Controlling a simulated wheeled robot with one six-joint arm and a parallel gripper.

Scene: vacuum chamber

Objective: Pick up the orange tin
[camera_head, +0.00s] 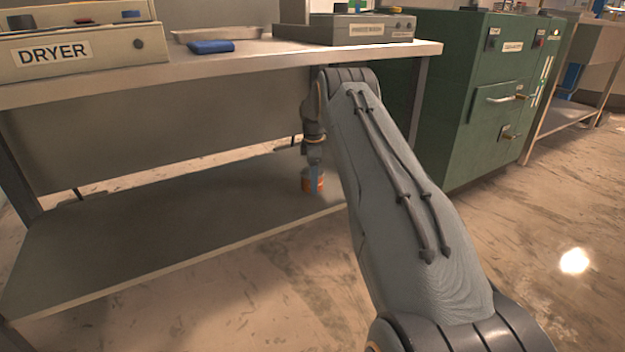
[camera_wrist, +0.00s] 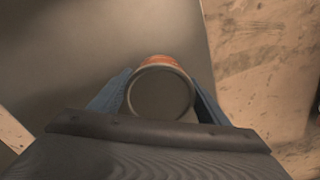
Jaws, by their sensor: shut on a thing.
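The orange tin (camera_head: 308,184) is on the lower shelf of the metal table, near the shelf's front right edge. In the wrist view the tin (camera_wrist: 160,91) shows from above as a dark round top with a pale rim and an orange side. My gripper (camera_head: 314,178) reaches down under the tabletop from above the tin. Its blue fingers stand on either side of the tin in the wrist view and are shut on it. I cannot tell whether the tin still touches the shelf.
The lower shelf (camera_head: 150,230) is otherwise largely clear. The tabletop (camera_head: 250,56) above carries a dryer (camera_head: 90,45), a blue object (camera_head: 211,46), a tray (camera_head: 200,34) and a grey device (camera_head: 350,29). A green cabinet (camera_head: 460,120) stands to the right. Bare floor lies in front.

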